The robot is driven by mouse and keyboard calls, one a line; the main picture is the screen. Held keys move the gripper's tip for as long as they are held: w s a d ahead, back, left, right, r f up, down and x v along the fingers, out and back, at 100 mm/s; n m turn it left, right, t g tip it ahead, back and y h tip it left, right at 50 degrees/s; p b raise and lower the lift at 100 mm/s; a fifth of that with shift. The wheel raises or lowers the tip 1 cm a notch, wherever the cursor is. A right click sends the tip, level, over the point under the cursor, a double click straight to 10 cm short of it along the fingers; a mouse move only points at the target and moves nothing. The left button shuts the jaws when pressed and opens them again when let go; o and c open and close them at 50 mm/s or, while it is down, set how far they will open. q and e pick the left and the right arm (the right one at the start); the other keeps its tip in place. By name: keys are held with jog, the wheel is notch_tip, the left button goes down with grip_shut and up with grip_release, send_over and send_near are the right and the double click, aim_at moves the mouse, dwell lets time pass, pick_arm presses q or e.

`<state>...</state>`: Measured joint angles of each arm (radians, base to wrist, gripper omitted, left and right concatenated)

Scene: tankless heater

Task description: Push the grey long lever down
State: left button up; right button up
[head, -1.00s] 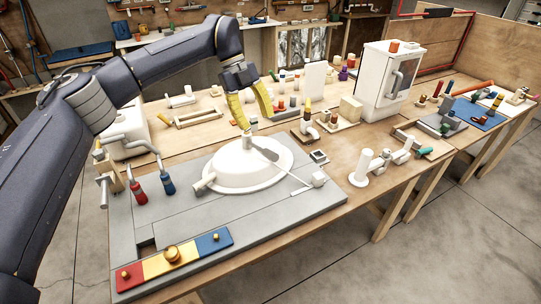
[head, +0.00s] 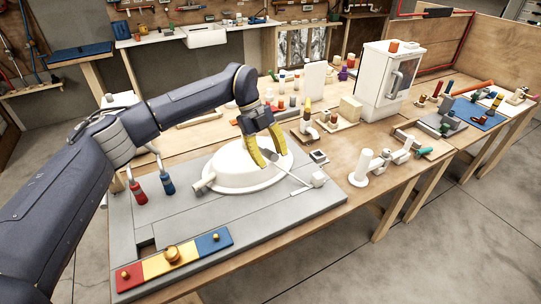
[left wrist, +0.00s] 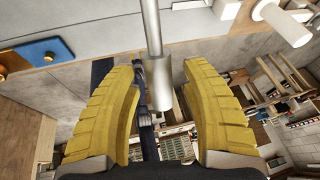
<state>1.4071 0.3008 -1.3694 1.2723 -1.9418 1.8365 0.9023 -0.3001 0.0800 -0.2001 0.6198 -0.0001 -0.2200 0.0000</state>
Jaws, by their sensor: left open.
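The grey long lever (head: 298,181) is a thin rod running from a small white block (head: 318,179) up and left toward the white round dish (head: 235,181). My left gripper (head: 273,160), with yellow fingers, is low over the right side of the dish, at the lever's free end. In the left wrist view the lever's thicker grey end (left wrist: 167,112) shows between the two open fingers, with a gap on each side. Contact cannot be told. My right gripper is not in view.
The dish sits on a grey panel (head: 160,232) with a red, yellow and blue strip (head: 172,262) at its front. Blocks and a white cabinet (head: 388,80) stand behind. The panel's front right is clear.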

pick_arm(q)
grip_shut()
dwell(0.4)
